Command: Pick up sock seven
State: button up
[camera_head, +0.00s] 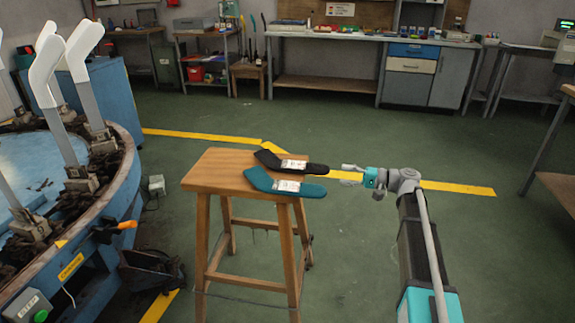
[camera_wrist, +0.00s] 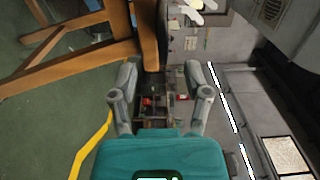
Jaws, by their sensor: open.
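Two socks lie flat on a wooden stool (camera_head: 210,172), each with a pale label. The black sock (camera_head: 318,168) lies at the back and the teal sock (camera_head: 260,180) lies in front of it. Both have their straight ends over the stool's right edge. I cannot tell which one is sock seven. My gripper (camera_head: 348,174) is open and empty, just right of the socks and apart from them. In the wrist view my gripper (camera_wrist: 163,85) shows its two fingers spread, with the stool edge (camera_wrist: 149,35) beyond them. No sock can be made out clearly there.
A round blue machine (camera_head: 110,215) with upright white sock forms (camera_head: 80,50) stands at the left. Workbenches (camera_head: 330,38) line the back wall. Yellow lines (camera_head: 450,187) mark the green floor, which is clear behind the stool and to its right.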

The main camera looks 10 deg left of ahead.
aim_at(315, 168)
jog(key=shift+w+a, duration=0.1)
jog(key=shift+a, duration=2.35)
jog(key=shift+w+a+r, duration=0.15)
jog(key=shift+a, duration=2.4)
jog(key=shift+c, duration=0.2)
grip_shut()
